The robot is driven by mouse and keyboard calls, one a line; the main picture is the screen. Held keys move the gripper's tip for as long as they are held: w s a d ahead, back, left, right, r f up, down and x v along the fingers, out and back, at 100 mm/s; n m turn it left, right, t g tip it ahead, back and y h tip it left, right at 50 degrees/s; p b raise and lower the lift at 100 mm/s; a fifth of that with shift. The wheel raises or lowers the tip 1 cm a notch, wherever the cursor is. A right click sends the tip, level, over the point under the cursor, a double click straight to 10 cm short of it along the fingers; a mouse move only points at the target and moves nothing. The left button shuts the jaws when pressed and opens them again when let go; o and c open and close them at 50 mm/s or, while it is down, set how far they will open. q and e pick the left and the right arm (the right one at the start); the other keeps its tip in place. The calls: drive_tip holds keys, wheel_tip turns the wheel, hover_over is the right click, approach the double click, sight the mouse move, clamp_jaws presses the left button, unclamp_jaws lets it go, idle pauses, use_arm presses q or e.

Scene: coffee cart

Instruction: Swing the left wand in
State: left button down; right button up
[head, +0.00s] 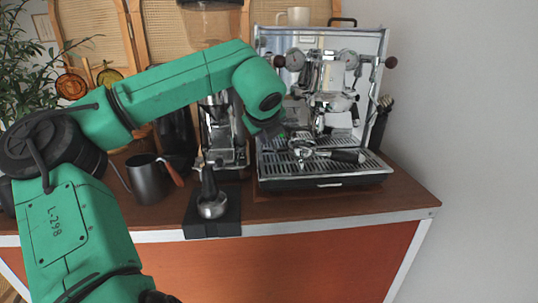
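The espresso machine (372,45) stands at the back right of the counter, with a knob and gauge on each side of its front. My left arm reaches across from the left, and my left gripper (270,126) is at the left side of the machine, above the drip tray (285,180). Its fingers are too small and dark to read against the metal. The left wand is mostly hidden behind my wrist, and I cannot tell whether the gripper touches it. My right gripper is not in view.
A portafilter (345,156) lies on the drip tray. A grinder (222,140) stands left of the machine. A dark pitcher (147,182) and a black mat (224,221) holding a metal, dark-handled tool (211,207) are nearer the front. The counter's front right (400,200) is clear.

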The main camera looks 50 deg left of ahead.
use_arm(q)
drive_tip(key=shift+w+a+r+y+b, duration=0.15)
drive_tip(key=shift+a+r+y+b, duration=0.15)
drive_tip(key=shift+a+r+b, duration=0.05)
drive_tip(key=shift+r, duration=0.15)
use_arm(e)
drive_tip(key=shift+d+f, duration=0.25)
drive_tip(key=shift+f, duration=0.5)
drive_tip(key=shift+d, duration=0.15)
use_arm(q)
drive_tip(key=c, duration=1.1)
unclamp_jaws()
drive_tip(key=shift+o, duration=1.3)
drive_tip(key=shift+w+a, duration=0.2)
drive_tip(key=shift+a, duration=0.05)
drive_tip(key=shift+a+f, duration=0.2)
drive_tip(key=shift+f, duration=0.2)
drive_tip(key=shift+d, duration=0.1)
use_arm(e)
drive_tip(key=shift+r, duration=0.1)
use_arm(q)
drive_tip(key=shift+s+d, duration=0.1)
drive_tip(key=shift+s, duration=0.05)
